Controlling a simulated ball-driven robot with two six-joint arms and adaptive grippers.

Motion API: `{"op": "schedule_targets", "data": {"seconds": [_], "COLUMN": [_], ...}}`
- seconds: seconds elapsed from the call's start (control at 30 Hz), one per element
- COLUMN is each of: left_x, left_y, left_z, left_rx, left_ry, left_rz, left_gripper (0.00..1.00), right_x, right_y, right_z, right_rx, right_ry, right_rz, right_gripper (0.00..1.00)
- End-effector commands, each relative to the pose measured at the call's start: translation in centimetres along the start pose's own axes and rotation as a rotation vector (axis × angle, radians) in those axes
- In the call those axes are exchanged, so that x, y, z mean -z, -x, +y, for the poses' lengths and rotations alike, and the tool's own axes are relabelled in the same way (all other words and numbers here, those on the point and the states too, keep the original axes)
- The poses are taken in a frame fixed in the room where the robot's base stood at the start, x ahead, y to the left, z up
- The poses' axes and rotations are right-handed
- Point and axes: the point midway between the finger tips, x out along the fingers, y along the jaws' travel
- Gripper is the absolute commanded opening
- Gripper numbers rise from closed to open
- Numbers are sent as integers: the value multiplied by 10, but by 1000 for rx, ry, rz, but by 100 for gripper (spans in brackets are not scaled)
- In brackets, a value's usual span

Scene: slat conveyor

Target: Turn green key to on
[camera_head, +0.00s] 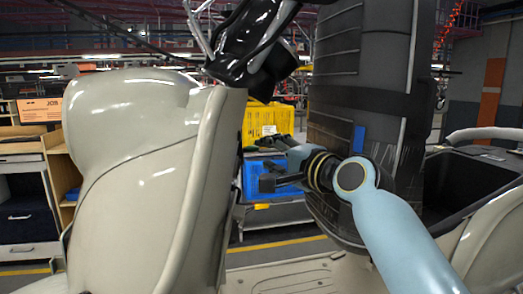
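I cannot make out a green key or its switch in the head view. My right arm comes in from the lower right, and its wrist lies in front of a large dark ribbed panel (352,62). My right gripper (268,182) points left, into the gap between the panel and a big beige seat-shaped body (125,165). It is small, dark and seen side-on, so I cannot tell whether its fingers are open or shut. Nothing clearly shows in it. My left gripper is not in view.
A yellow crate (262,120) and a blue bin (255,183) stand on a grey cart behind the gap. A glossy black mechanism (250,45) hangs above. A dark open bin (465,185) is at right, and a wooden shelf unit (55,165) at left.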

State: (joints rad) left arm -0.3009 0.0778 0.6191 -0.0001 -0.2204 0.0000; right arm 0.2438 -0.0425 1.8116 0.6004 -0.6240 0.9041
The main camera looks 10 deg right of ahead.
Motion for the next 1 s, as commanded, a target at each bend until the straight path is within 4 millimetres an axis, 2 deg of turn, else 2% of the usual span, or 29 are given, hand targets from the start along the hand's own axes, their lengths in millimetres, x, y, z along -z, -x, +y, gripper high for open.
{"op": "schedule_targets", "data": {"seconds": [0.1, 0.3, 0.67, 0.97, 1.0], "left_x": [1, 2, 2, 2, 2], "left_y": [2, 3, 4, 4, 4], "left_z": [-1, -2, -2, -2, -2], "left_rx": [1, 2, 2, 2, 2], "left_ry": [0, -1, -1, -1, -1], "left_rz": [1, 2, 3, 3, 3], "left_gripper": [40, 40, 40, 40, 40], "right_x": [0, 0, 0, 0, 0], "right_y": [-23, -46, -52, -52, -52], "right_z": [-1, 0, 1, 1, 1], "right_rx": [0, -1, -1, -1, -1], "right_ry": [-1, 0, 1, 2, 2], "right_rz": [-1, 0, 1, 1, 1], "right_gripper": [37, 37, 37, 0, 0]}}
